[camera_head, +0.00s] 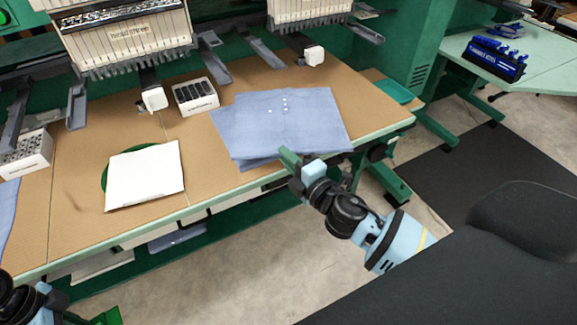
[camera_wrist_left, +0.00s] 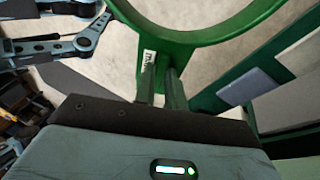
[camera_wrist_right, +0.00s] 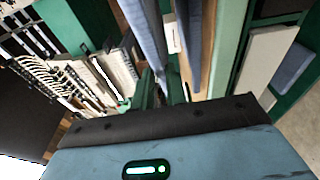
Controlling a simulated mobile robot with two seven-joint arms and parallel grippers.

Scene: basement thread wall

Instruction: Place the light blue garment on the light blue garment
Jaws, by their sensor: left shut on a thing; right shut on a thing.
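Light blue garments (camera_head: 270,112) lie flat, one layered slightly askew on another, on the right part of the tan table. The upper layer has a few small white spots. My right gripper (camera_head: 289,158) is at their front edge, shut on light blue cloth. That cloth hangs between its fingers in the right wrist view (camera_wrist_right: 148,40). I cannot tell whether one or both layers are pinched. My left gripper (camera_wrist_left: 160,88) is shut on a green hoop (camera_wrist_left: 205,38), away from the garments. Only my left arm's edge shows at the head view's bottom left.
A white cloth (camera_head: 145,177) lies over a green round piece on the table. Embroidery heads (camera_head: 128,40) hang over the back. Another blue cloth (camera_head: 7,215) lies at the left edge. A black chair (camera_head: 525,220) stands at right.

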